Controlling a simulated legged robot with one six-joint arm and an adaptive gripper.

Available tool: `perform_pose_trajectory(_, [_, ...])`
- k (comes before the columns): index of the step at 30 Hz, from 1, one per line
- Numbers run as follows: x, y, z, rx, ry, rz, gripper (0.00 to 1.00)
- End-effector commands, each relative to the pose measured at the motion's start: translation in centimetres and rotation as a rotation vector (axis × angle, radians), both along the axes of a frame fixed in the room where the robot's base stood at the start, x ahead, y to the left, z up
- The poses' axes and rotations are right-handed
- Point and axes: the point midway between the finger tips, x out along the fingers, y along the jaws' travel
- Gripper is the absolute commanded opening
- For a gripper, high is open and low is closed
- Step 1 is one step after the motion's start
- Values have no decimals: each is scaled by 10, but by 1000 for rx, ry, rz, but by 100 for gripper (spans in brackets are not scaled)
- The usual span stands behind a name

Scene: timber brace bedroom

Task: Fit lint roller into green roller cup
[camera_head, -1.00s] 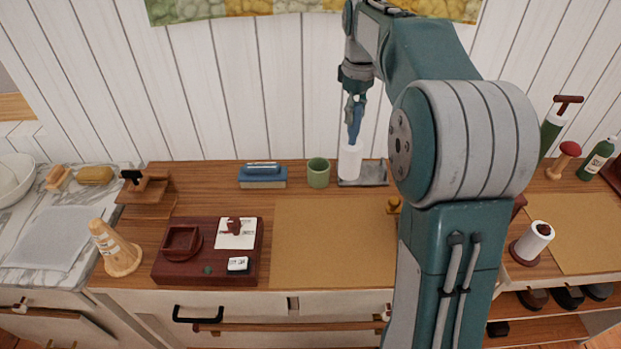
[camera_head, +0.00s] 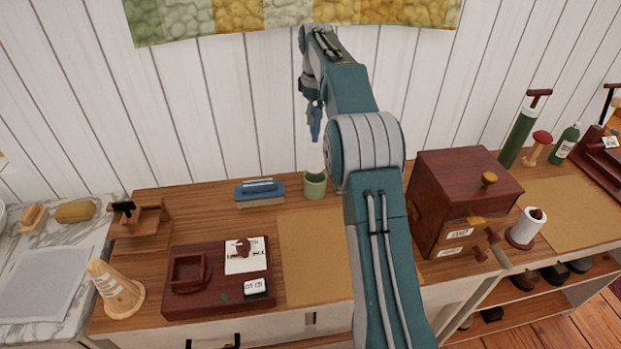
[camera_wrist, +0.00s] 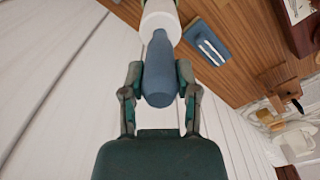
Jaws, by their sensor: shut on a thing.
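My gripper (camera_head: 314,102) is shut on the blue handle (camera_head: 316,126) of the lint roller, in the air above the counter. In the wrist view my gripper (camera_wrist: 160,80) has a finger on each side of the blue handle (camera_wrist: 160,70), and the white roller head (camera_wrist: 161,20) points away from my wrist. In the head view the white head is hard to make out against the white wall. The green roller cup (camera_head: 315,187) stands upright on the counter, below the lint roller and apart from it. I cannot clearly make out the cup in the wrist view.
A blue brush (camera_head: 259,193) lies left of the cup. A dark red cabinet (camera_head: 455,195) stands to the right, beyond my arm. A tan mat (camera_head: 308,255) lies bare in front of the cup.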

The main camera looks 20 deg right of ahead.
Motion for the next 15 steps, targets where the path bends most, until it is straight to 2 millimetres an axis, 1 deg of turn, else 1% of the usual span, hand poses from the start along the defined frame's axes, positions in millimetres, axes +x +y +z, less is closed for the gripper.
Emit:
perform_pose_trajectory(3, [-1, 0, -25, 1, 6, -1, 0])
perform_pose_trajectory(6, [-1, 2, -41, -1, 3, -1, 0])
perform_pose_trajectory(13, [-1, 3, -62, -3, 1, -1, 0])
perform_pose_trajectory(15, [-1, 3, -73, -3, 4, -1, 0])
